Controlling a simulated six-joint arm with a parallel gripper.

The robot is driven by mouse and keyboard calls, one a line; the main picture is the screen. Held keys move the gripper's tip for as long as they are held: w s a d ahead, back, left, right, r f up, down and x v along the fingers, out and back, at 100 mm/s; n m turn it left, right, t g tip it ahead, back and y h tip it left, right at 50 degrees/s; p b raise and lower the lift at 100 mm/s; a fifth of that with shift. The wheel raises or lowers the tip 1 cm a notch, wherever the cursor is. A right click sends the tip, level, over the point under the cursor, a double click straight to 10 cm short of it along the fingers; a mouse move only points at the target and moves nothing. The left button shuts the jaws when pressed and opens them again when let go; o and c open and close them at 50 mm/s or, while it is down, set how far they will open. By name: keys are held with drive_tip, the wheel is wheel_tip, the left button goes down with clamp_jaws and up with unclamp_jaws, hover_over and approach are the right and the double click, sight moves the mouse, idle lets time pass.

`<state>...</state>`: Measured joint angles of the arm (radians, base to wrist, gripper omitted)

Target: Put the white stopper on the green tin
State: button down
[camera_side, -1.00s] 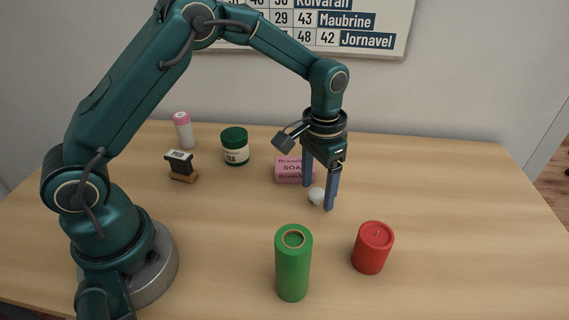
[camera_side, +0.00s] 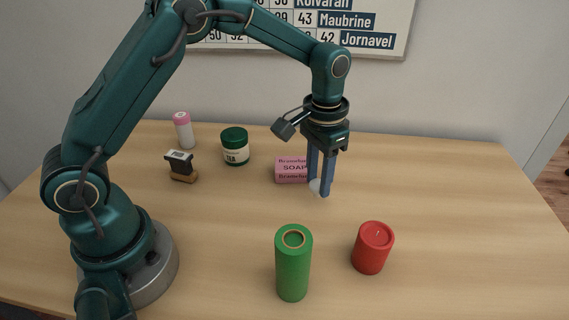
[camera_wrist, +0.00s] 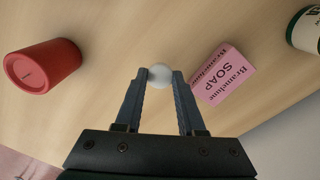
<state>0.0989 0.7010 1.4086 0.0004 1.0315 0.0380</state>
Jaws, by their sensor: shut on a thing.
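The white stopper (camera_side: 315,185) is a small pale rounded piece between my gripper's fingertips; the wrist view shows it as a white ball-like shape (camera_wrist: 159,76). My gripper (camera_side: 320,186) is shut on it, at or just above the table; I cannot tell which. In the wrist view the fingertips (camera_wrist: 160,80) press it from both sides. The fingers partly hide it in the side view. The green tin (camera_side: 293,265) is a tall upright cylinder at the front, with a ringed opening on top. It stands apart from my gripper and is not in the wrist view.
A pink soap box (camera_side: 291,170) lies close beside my gripper. A dark green jar (camera_side: 235,147), a stamp (camera_side: 181,167) and a pink-capped bottle (camera_side: 183,131) stand at the back left. The table's right side is clear.

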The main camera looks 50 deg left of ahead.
wheel_tip(320, 180, up, 2)
drive_tip(key=shift+r, duration=0.1)
drive_tip(key=s+a+r, duration=0.5)
drive_tip(key=a, duration=0.4)
drive_tip(key=s+a+r, duration=0.4)
drive_tip(key=s+a, duration=0.1)
drive_tip(key=a, duration=0.5)
drive_tip(key=s+a+r, duration=0.5)
drive_tip(key=a, duration=0.4)
hover_over(234, 134)
wheel_tip(234, 134, down, 7)
drive_tip(key=shift+a+f, duration=0.1)
drive_tip(key=shift+f, duration=1.9)
